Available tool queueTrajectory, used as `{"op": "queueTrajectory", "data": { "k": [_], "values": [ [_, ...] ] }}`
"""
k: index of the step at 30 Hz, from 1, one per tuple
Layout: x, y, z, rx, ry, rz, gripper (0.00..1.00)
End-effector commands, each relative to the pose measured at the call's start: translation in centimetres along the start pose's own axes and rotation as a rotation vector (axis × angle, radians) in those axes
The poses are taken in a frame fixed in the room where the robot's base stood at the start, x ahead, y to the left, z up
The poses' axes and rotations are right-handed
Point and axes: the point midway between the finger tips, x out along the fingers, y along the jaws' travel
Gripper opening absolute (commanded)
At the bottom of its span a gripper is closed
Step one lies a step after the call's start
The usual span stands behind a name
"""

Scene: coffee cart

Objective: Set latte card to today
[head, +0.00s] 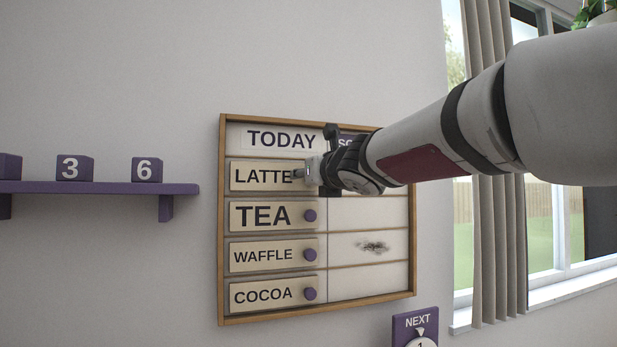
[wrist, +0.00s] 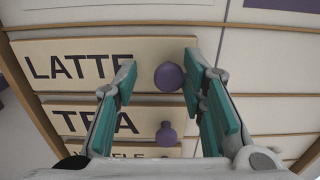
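The latte card (head: 258,176) sits in the top row of the left column, under the TODAY heading (head: 281,139) of the wall board. Its right end is hidden by my gripper (head: 309,174) in the head view. In the wrist view the latte card (wrist: 78,65) has a round purple knob (wrist: 169,77) near its right end. I cannot tell whether a finger touches the card.
Tea (head: 264,215), waffle (head: 263,255) and cocoa (head: 262,292) cards sit below in the left column. The right column is blank, with a dark smudge (head: 372,247). A purple shelf (head: 105,188) with number blocks is left; a NEXT dial (head: 418,322) is below right.

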Motion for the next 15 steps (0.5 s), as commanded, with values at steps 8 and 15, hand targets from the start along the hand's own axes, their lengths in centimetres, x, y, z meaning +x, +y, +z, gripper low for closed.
{"op": "queueTrajectory", "data": {
  "k": [8,15],
  "values": [
    [0.0,-0.2,0.0,-0.001,0.001,-0.005,0.42],
    [-2.0,-0.2,0.1,-0.003,0.000,-0.005,0.42]
  ]
}}
